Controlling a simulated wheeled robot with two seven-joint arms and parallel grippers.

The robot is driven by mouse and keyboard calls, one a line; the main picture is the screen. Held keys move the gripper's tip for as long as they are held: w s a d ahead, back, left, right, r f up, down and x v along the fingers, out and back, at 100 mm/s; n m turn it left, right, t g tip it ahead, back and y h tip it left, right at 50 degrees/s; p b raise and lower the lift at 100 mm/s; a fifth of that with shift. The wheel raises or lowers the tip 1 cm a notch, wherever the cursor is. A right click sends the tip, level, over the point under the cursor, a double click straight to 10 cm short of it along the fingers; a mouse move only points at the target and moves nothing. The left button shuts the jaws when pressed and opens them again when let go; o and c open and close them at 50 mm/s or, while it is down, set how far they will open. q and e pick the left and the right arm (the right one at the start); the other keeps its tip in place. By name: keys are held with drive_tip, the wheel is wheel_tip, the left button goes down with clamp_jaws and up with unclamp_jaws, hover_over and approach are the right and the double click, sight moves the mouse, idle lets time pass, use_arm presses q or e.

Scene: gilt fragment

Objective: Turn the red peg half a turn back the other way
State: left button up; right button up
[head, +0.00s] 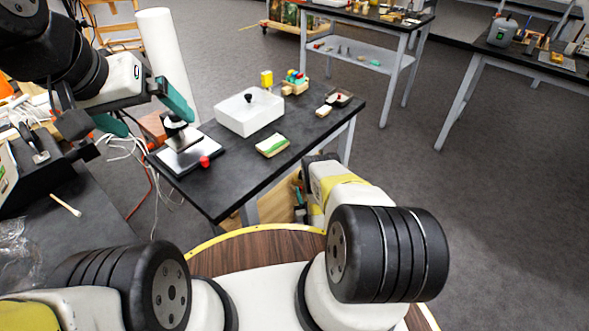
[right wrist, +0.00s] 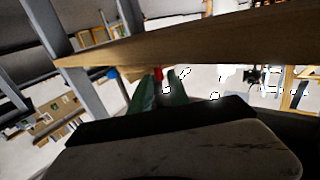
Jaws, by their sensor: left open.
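A small red peg (right wrist: 158,73) shows in the right wrist view, just beyond a wooden board's edge. The green fingers of my right gripper (right wrist: 161,82) stand on either side of it; I cannot tell whether they touch it. In the head view the right gripper is mostly hidden by my own arm and the table. My left gripper (head: 145,115) is open and empty above the plate's far left side.
A wooden board (right wrist: 200,45) crosses the right wrist view. Floor is free at right.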

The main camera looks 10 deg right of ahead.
drive_tip(key=shift+w, duration=0.25)
drive_tip(key=shift+c, duration=0.2)
clamp_jaws()
drive_tip(key=shift+a, duration=0.1)
drive_tip(key=shift+w+a+m+g+h, duration=0.1)
drive_tip(key=shift+a+m+h, duration=0.15)
drive_tip(key=shift+m+h, duration=0.45)
drive_tip(key=shift+w+a+m+g+h, duration=0.1)
drive_tip(key=shift+a+m+h, duration=0.2)
drive_tip(key=shift+h, duration=0.65)
drive_tip(key=shift+w+a+m+g+h, duration=0.1)
drive_tip(key=shift+a+m+h, duration=0.1)
drive_tip(key=shift+m+h, duration=0.55)
drive_tip(key=shift+o, duration=0.2)
unclamp_jaws()
